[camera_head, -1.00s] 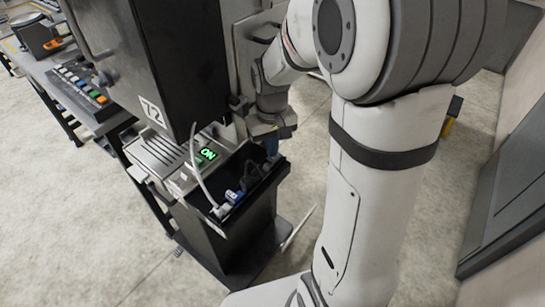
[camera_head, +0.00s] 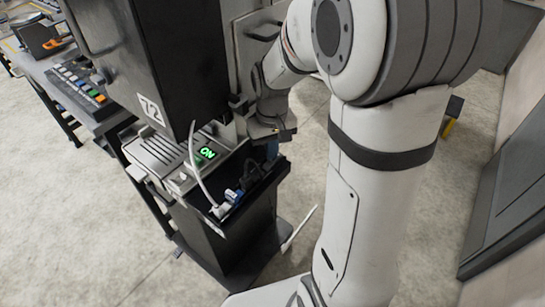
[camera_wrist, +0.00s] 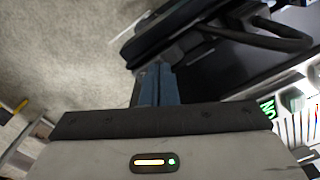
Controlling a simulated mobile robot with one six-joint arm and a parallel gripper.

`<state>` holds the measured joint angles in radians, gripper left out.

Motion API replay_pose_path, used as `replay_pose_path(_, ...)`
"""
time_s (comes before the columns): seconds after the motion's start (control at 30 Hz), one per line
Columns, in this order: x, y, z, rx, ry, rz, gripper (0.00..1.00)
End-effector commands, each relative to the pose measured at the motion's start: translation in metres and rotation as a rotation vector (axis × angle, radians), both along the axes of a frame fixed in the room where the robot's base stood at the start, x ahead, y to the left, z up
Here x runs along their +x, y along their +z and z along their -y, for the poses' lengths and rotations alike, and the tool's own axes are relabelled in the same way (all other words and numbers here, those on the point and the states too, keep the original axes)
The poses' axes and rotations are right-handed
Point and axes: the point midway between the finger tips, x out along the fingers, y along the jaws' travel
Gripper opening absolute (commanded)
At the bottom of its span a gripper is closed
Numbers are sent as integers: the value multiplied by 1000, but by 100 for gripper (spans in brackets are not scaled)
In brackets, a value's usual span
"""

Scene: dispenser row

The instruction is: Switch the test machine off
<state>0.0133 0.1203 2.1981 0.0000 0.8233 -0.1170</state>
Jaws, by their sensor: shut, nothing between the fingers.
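The test machine is a dark upright cabinet (camera_head: 185,60) marked 72, with a light ribbed lower panel (camera_head: 155,152). A lit green ON sign (camera_head: 207,153) is on that panel; it also shows at the right edge of the wrist view (camera_wrist: 267,108), with a pale green part (camera_wrist: 292,99) beside it. My gripper (camera_head: 272,150) is to the right of the sign, over the black tray's far end. Its bluish fingers (camera_wrist: 155,84) are closed together and empty. They are apart from the sign. Whether the fingertips touch the tray, I cannot tell.
A black tray (camera_head: 257,187) with a white cable (camera_head: 200,180), a blue-and-white connector (camera_head: 231,196) and dark cables stands in front of the panel. A bench (camera_head: 45,68) with a row of coloured buttons (camera_head: 80,81) is at left. Open floor lies in front.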

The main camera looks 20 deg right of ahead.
Motion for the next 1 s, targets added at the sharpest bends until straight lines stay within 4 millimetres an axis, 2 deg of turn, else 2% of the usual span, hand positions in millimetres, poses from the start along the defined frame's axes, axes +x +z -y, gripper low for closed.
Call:
replay_pose_path(0.27, 0, -5, 0, 0, 0, 0, 0)
replay_pose_path(0.43, 0, -1, 0, 0, 0, -1, 0)
replay_pose_path(1.0, 0, 45, 0, 0, 0, 1, 0)
